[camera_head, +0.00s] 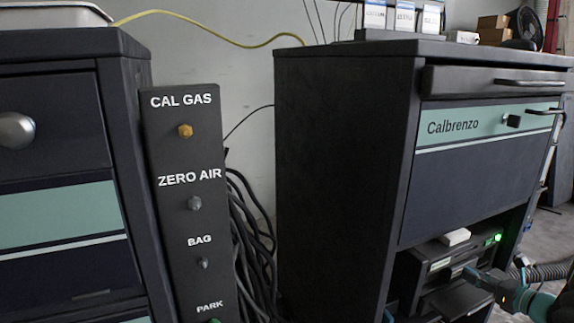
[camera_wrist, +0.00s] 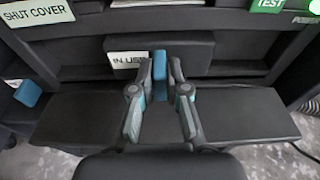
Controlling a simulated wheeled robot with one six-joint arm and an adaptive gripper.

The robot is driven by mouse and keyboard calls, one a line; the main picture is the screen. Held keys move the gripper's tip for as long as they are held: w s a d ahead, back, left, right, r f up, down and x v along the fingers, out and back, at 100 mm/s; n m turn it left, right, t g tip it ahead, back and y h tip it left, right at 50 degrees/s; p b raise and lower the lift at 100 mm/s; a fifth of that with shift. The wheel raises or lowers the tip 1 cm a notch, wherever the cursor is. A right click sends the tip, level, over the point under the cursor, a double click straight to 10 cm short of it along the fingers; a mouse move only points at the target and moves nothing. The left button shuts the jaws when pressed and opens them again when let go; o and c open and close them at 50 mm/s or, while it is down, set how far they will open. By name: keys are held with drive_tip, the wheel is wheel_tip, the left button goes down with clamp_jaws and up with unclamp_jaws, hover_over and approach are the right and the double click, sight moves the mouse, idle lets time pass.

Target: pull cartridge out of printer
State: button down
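The printer (camera_head: 432,262) is a dark unit low in the Calbrenzo cabinet, with a green light. In the wrist view its dark front (camera_wrist: 240,115) fills the middle. A blue upright tab (camera_wrist: 160,66) stands beside the "IN USE" label, and I take it for the cartridge's handle. My gripper (camera_wrist: 161,72) has its two fingers apart, one on each side of this tab. I cannot tell whether the fingertips press on it. In the head view my gripper (camera_head: 474,277) is at the printer's front, with the tab hidden there.
A second blue tab (camera_wrist: 28,93) is at the left, below the "SHUT COVER" label (camera_wrist: 36,12). A green "TEST" label (camera_wrist: 268,5) is at the upper right. The cabinet (camera_head: 345,165) stands close above the printer. A white object (camera_head: 455,237) lies on top of the printer.

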drive_tip(key=shift+r, duration=0.15)
idle(0.3)
drive_tip(key=shift+s, duration=0.1)
drive_tip(key=f+v, duration=0.1)
drive_tip(key=v, duration=0.8)
drive_tip(key=shift+s+f+p, duration=0.2)
drive_tip(key=shift+f+p, duration=0.15)
idle(1.5)
drive_tip(key=shift+d, duration=0.1)
drive_tip(key=shift+r+p, duration=0.45)
drive_tip(key=shift+r, duration=0.25)
drive_tip(key=shift+s, duration=0.1)
drive_tip(key=f+p+v, duration=0.1)
drive_tip(key=f+v, duration=0.1)
drive_tip(key=v, duration=1.2)
drive_tip(key=shift+s+f+p, duration=0.35)
drive_tip(key=shift+s+f, duration=0.05)
idle(1.5)
idle(0.3)
